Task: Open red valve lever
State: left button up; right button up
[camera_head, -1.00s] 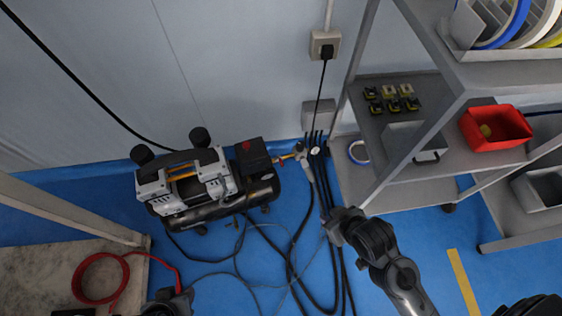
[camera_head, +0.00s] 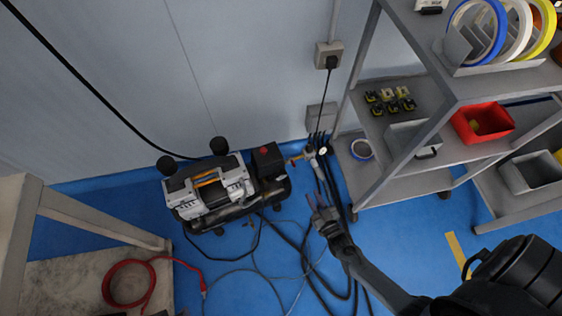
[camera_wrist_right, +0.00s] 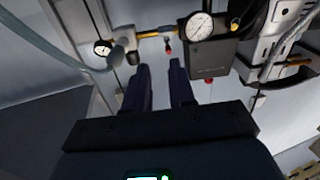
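A small red lever (camera_wrist_right: 168,49) hangs on the brass fitting line between a small gauge and a larger white gauge in the right wrist view. In the head view the brass fitting (camera_head: 298,157) sits at the right end of the air compressor (camera_head: 208,190); the lever is too small to make out there. My right gripper (camera_head: 316,203) is in front of and below the fitting. In the wrist view my right gripper (camera_wrist_right: 160,72) has its two fingers apart with nothing between them. The lever is just beyond the fingertips, apparently untouched. My left gripper is not in view.
A grey shelf rack (camera_head: 400,185) with a red bin (camera_head: 482,122) stands right of the fitting. Black hoses run over the blue floor below it. A red hose coil (camera_head: 128,283) lies at lower left. The wall is close behind the compressor.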

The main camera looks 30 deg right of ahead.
jog(key=w+p, duration=0.1)
send_near(294, 164)
jog(key=w, duration=0.2)
jog(key=shift+m+h, duration=0.3)
jog(key=w+b, duration=0.1)
jog(key=w, duration=0.1)
jog(key=w+d+b, duration=0.1)
jog(key=w, duration=0.1)
jog(key=w+b, duration=0.1)
jog(key=w, duration=0.2)
jog(key=shift+d+f, duration=0.2)
jog(key=shift+f, duration=0.2)
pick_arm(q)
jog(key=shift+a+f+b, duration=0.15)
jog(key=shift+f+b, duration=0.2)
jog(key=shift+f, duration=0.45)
pick_arm(e)
jog(key=shift+w, duration=0.4)
jog(key=shift+c, duration=0.3)
jog(key=shift+d, duration=0.1)
grip_shut()
